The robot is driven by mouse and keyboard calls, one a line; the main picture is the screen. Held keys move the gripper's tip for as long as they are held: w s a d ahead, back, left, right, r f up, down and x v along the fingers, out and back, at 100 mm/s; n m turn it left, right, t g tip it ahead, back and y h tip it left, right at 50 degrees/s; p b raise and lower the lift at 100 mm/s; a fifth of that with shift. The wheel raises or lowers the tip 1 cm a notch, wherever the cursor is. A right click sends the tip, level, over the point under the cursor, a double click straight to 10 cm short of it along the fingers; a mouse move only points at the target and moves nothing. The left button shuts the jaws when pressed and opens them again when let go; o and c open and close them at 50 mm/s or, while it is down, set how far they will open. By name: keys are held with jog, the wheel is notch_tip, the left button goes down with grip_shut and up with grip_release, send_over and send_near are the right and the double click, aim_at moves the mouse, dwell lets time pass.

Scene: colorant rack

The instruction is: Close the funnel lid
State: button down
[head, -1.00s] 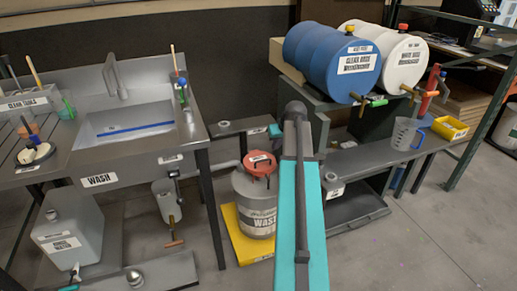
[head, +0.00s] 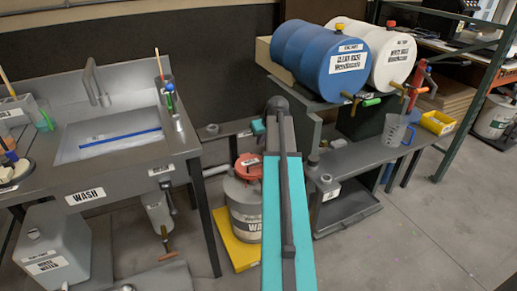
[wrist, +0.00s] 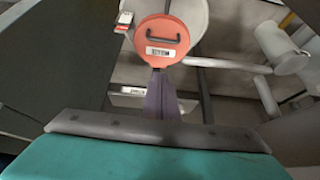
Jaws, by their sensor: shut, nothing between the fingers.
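The red-orange funnel lid (head: 249,166) is on top of the grey waste drum (head: 243,207), partly hidden behind my arm in the head view. In the wrist view the round lid (wrist: 161,41) shows its face, with a dark handle and a white label. The pale drum top (wrist: 199,14) shows behind it. I cannot tell whether the lid sits flush. My gripper (wrist: 158,76) is shut and empty, its fingertips overlapping the lid's near edge in the picture. Contact is unclear. In the head view the fingers are hidden behind my arm.
The drum stands on a yellow base (head: 236,240) between the wash sink (head: 110,135) and a dark shelf unit holding a blue barrel (head: 325,62) and a white barrel (head: 385,57). Open floor (head: 420,230) lies front right.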

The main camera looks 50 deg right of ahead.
send_over(256, 164)
jog(key=f, duration=0.8)
jog(key=shift+w+d+f, duration=0.2)
jog(key=shift+w, duration=0.05)
jog(key=f, duration=0.2)
jog(key=s, duration=0.1)
jog(key=shift+a+f+b, duration=0.25)
jog(key=shift+f+b, duration=0.1)
jog(key=shift+f, duration=0.5)
jog(key=shift+f, duration=0.1)
jog(key=shift+s+a+f+b, duration=0.15)
jog(key=shift+s+f, duration=0.15)
jog(key=shift+f, duration=0.2)
jog(key=shift+s+a+f+b, duration=0.15)
jog(key=shift+s+f, duration=0.1)
jog(key=shift+f, duration=0.2)
